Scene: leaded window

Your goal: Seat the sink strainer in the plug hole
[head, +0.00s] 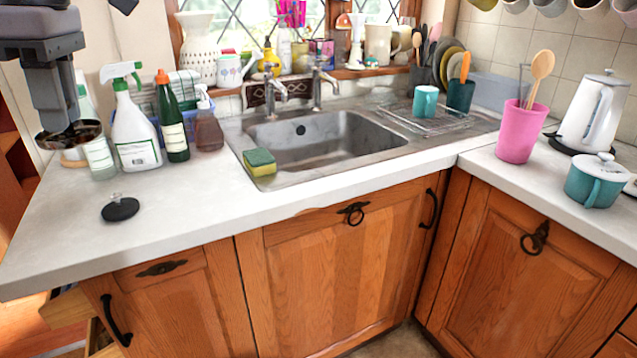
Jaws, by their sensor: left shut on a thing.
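My left gripper (62,125) hangs at the upper left, above the counter's left end. It is shut on a round, dark, shiny metal dish, which looks like the sink strainer (86,132). The holes and underside of the strainer cannot be made out. The steel sink (330,150) is well to the right, with its basin empty. A small dark round hole (300,129) shows on the basin's back wall. I cannot make out the plug hole in the basin floor. A black disc with a small clear knob (120,209) lies on the counter, apart from the gripper. My right gripper is out of view.
A spray bottle (134,125), a green bottle (171,120) and a brown soap bottle (207,126) stand between gripper and sink. A yellow-green sponge (260,163) sits on the sink's front left rim. A teal mug (425,102) stands on the drainer. The front counter is mostly clear.

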